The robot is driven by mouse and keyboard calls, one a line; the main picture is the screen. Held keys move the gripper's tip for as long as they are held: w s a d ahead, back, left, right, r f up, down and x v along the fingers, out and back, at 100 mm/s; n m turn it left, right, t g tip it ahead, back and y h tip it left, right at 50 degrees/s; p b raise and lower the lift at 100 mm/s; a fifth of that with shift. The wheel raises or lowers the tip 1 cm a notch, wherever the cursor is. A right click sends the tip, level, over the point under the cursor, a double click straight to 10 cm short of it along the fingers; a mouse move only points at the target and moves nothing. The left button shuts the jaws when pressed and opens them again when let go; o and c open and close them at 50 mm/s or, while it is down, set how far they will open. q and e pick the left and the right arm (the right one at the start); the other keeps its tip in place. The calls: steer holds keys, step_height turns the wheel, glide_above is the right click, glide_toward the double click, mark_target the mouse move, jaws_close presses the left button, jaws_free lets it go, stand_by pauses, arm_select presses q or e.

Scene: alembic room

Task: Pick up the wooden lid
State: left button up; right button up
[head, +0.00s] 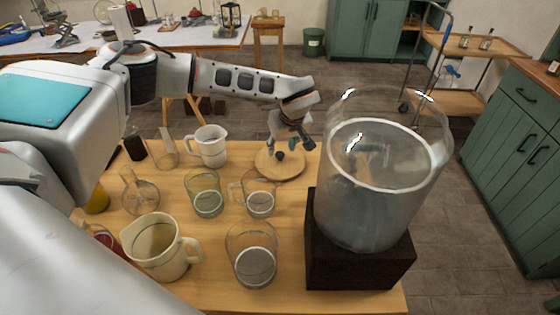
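The wooden lid (292,170) is a round, pale disc with a small dark knob on top. It lies flat on the wooden table (215,282), towards its far side, left of the big glass jar. My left gripper (289,147) is just above the lid, pointing down, with its fingers apart around the region over the knob. It looks open, and I cannot tell whether a finger touches the lid. Part of the lid's far side is hidden behind the gripper. My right gripper is not in view.
A large glass jar (375,205) stands on a dark block (355,262) right of the lid. Glass beakers (260,198), a white mug (211,146) and a beige jug (158,247) crowd the table left and in front of the lid. Green cabinets (520,165) stand at the right.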

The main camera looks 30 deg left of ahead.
mark_target(280, 154)
arm_select(q)
steer(key=shift+x, duration=1.9)
jaws_close()
step_height(280, 154, up, 20)
